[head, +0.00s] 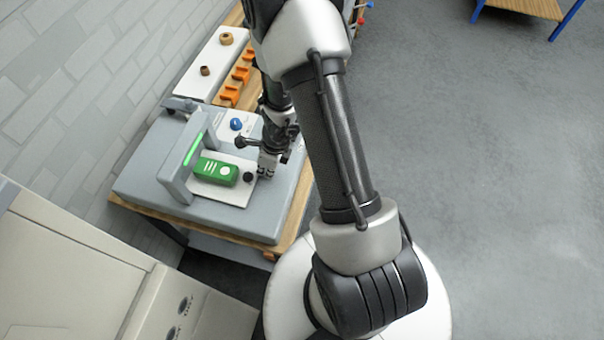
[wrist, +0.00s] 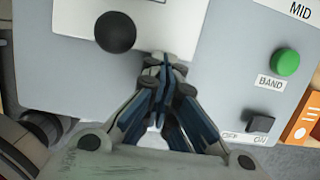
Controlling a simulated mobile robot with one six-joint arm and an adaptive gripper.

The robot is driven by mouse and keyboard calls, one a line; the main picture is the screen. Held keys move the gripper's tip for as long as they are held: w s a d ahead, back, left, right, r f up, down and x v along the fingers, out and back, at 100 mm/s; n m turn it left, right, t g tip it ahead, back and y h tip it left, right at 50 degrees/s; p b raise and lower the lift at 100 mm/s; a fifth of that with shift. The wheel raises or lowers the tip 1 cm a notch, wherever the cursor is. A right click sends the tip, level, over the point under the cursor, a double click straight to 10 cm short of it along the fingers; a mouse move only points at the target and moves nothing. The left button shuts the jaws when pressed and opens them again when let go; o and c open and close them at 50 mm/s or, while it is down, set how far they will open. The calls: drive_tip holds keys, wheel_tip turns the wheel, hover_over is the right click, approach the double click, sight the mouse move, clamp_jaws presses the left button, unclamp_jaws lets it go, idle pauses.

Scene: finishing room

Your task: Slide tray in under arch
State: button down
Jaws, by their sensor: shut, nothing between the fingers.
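The white tray (head: 227,195) lies on the grey machine bed, its left end close to the grey arch (head: 174,176) with a lit green strip. A green box (head: 216,171) stands on the tray, just right of the arch. A black knob (head: 248,176) sits at the tray's right end and also shows in the wrist view (wrist: 115,32). My gripper (head: 263,172) is beside the knob, on its right. In the wrist view my gripper (wrist: 163,62) is shut and empty, its fingertips over the tray's edge. The knob is apart from the fingers.
A panel with a green BAND button (wrist: 285,62) and an OFF/ON switch (wrist: 262,124) lies right of my fingers in the wrist view. Orange holders (head: 230,95) and a white board (head: 213,65) stand farther back.

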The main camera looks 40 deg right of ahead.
sight(248, 168)
drive_tip(key=shift+w+a+p, duration=0.8)
drive_tip(key=shift+w+a, duration=0.1)
drive_tip(key=shift+w, duration=0.3)
drive_tip(key=shift+w+a+p, duration=0.75)
drive_tip(key=shift+w+a, duration=0.15)
drive_tip(key=shift+w, duration=0.25)
drive_tip(key=shift+s+d, duration=0.1)
drive_tip(key=shift+d, duration=0.05)
